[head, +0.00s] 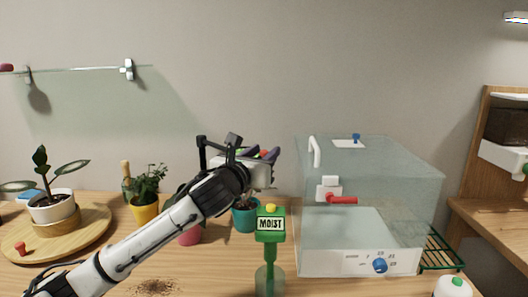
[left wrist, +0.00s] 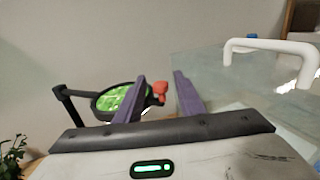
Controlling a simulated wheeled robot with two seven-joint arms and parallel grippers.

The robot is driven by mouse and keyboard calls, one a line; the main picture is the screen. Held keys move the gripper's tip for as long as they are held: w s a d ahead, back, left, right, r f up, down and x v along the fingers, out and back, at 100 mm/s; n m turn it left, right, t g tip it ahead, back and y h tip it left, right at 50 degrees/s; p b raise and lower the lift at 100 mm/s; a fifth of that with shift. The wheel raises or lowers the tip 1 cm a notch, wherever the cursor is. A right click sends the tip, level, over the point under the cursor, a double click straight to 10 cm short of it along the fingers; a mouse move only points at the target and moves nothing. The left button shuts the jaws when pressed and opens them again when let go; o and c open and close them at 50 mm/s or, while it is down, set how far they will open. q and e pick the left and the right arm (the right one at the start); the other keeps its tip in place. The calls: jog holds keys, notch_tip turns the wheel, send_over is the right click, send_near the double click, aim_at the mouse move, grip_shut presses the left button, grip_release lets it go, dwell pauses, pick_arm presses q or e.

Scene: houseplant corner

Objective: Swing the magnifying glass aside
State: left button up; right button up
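The magnifying glass (left wrist: 120,97) shows in the left wrist view as a round lens with a black rim, full of bright green, on a black bent arm at its left. A red knob (left wrist: 158,88) sits at its right side. My left gripper (left wrist: 160,98) has its two purple fingers apart, with the red knob seen in the gap between them; whether they touch it I cannot tell. In the head view my left gripper (head: 268,155) is raised above the teal pot, and it hides most of the magnifying glass. My right gripper is not in view.
A clear box (head: 365,185) with a white handle (left wrist: 270,47) and red latch stands close on the right. A green MOIST meter (head: 270,224) stands in front. Potted plants (head: 145,205) and a round wooden tray (head: 85,240) are at left. A glass shelf (head: 80,69) hangs above.

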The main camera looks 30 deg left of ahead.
pick_arm(q)
jog(key=shift+w, duration=0.3)
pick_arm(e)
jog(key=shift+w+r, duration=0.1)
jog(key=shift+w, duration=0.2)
pick_arm(q)
grip_shut()
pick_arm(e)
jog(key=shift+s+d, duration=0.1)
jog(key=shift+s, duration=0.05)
pick_arm(q)
jog(key=shift+s, duration=0.1)
